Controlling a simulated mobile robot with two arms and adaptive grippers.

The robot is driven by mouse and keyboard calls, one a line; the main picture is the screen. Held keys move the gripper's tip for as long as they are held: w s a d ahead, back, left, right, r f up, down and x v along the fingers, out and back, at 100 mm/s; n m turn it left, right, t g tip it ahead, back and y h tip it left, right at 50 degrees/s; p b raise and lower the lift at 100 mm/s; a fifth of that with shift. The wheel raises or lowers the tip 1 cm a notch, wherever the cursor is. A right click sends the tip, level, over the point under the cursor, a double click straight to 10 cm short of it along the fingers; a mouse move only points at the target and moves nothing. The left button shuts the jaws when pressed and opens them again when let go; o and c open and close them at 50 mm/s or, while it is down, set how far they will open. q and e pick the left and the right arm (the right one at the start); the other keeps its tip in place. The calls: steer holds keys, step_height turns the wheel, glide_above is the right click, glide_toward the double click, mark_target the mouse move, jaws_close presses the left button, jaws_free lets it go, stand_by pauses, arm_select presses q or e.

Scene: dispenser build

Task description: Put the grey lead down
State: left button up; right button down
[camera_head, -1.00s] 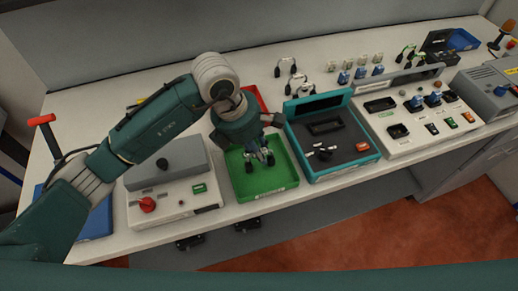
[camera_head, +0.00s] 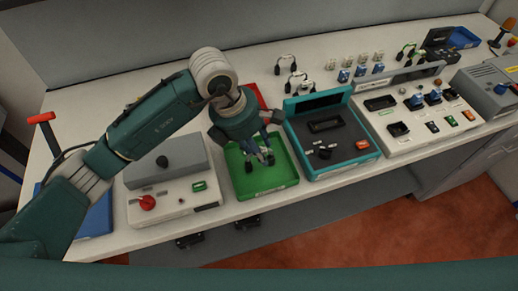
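My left gripper (camera_head: 259,157) points down over the green tray (camera_head: 282,180), with its fingers low over the tray floor. The fingers are small and dark, so I cannot tell whether they are open or shut, or whether a lead is between them. Dark leads with looped cables (camera_head: 286,63) stand at the back of the bench, and others (camera_head: 298,80) stand closer to the teal device. I cannot tell which lead is the grey one. My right gripper is not in view.
A grey-topped box with a red knob (camera_head: 148,202) stands left of the tray. The teal device (camera_head: 345,166) is close on its right. A red tray (camera_head: 262,98) lies behind the gripper. A white panel (camera_head: 432,142) stands further right.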

mark_target(246, 162)
arm_select(q)
steer(key=b+v, duration=0.2)
steer(key=v, duration=0.9)
steer(key=shift+b, duration=0.4)
